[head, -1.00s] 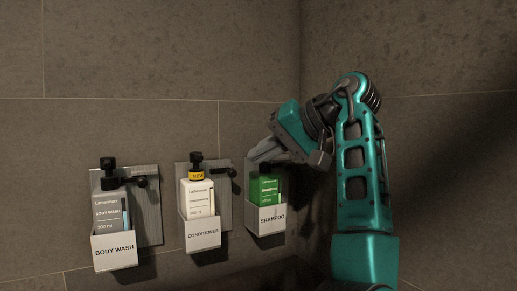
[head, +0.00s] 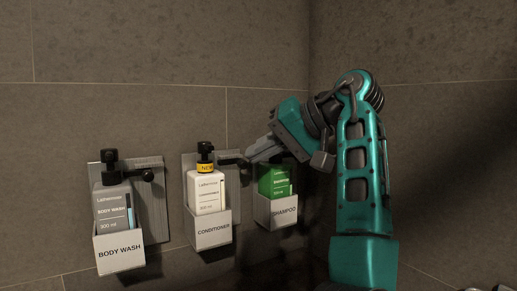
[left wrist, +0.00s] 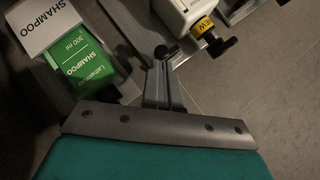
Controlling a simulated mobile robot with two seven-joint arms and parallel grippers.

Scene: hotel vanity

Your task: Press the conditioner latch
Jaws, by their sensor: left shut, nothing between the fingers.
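The white conditioner bottle (head: 207,192) with a yellow NEW band and black pump stands in its labelled wall holder (head: 213,236). Its black latch (head: 240,163) sticks out to the right of the pump. My left gripper (head: 250,158) is shut and empty, with its tips right at the latch knob. In the left wrist view the shut fingers (left wrist: 158,72) point at the round black latch knob (left wrist: 162,52), touching or nearly so. The conditioner bottle (left wrist: 186,10) shows beyond, at the top. My right gripper is out of view.
The green shampoo bottle (head: 274,182) sits in its holder (head: 277,211) just below and behind my gripper. The body wash bottle (head: 113,209) with its own latch (head: 148,175) is at the left. A tiled wall (head: 180,60) backs all three.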

